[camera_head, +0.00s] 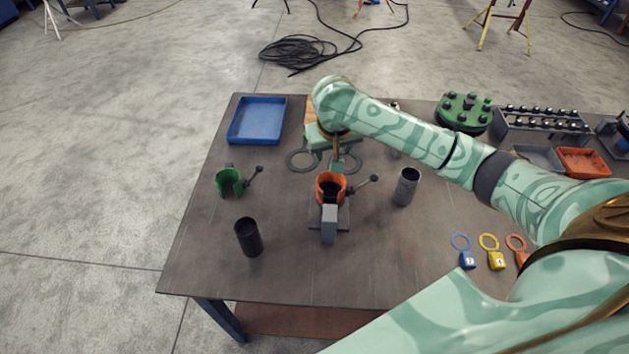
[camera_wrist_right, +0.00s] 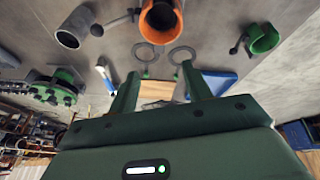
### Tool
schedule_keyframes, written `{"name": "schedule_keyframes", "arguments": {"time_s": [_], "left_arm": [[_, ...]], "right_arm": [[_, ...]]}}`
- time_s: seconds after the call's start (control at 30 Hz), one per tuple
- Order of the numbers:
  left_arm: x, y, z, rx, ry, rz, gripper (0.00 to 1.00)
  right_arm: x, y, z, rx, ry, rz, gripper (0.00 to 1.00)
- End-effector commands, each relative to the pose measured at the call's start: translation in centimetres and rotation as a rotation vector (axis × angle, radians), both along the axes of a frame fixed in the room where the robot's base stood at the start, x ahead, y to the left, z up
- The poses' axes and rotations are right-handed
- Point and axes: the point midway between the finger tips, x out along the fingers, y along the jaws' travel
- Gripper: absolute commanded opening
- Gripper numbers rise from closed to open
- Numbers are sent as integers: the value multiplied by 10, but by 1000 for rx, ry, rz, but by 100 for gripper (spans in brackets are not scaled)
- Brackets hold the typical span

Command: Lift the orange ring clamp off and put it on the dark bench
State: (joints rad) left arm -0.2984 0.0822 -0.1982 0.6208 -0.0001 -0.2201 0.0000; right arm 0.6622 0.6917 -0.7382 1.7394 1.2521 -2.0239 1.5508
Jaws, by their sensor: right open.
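The orange ring clamp (camera_head: 330,180) sits upright at the middle of the dark bench (camera_head: 290,270), on a grey stand (camera_head: 329,225); its black lever points right. It also shows at the top of the right wrist view (camera_wrist_right: 146,22). Its inside is dark, and I cannot tell how it meets the pipe. My right gripper (camera_head: 337,164) is just behind the clamp, partly hidden by its own wrist. In the right wrist view its fingers (camera_wrist_right: 160,88) are apart, with nothing between them, and the clamp is beyond the tips. My left gripper is not in view.
A green clamp (camera_head: 229,183) and a black cylinder (camera_head: 249,237) stand left; a grey cylinder (camera_head: 405,188) stands right. Flat dark rings (camera_head: 299,160) lie behind. A blue tray (camera_head: 257,138) is back left. Padlock-like tags (camera_head: 492,258) lie right. The bench's front middle is clear.

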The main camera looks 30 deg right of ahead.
Motion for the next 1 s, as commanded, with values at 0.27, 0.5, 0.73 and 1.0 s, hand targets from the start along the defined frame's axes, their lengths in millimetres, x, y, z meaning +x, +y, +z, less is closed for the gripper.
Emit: {"name": "schedule_keyframes", "arguments": {"time_s": [0.27, 0.5, 0.73, 1.0], "left_arm": [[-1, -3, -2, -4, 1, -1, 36], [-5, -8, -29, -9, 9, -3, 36], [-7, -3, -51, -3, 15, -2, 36], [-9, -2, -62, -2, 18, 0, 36]], "right_arm": [[4, -2, 0, 79, -78, -266, 49], [18, -10, -47, 87, -79, -289, 49], [34, -21, -90, 86, -80, -287, 49], [42, -26, -113, 86, -79, -285, 49]]}}
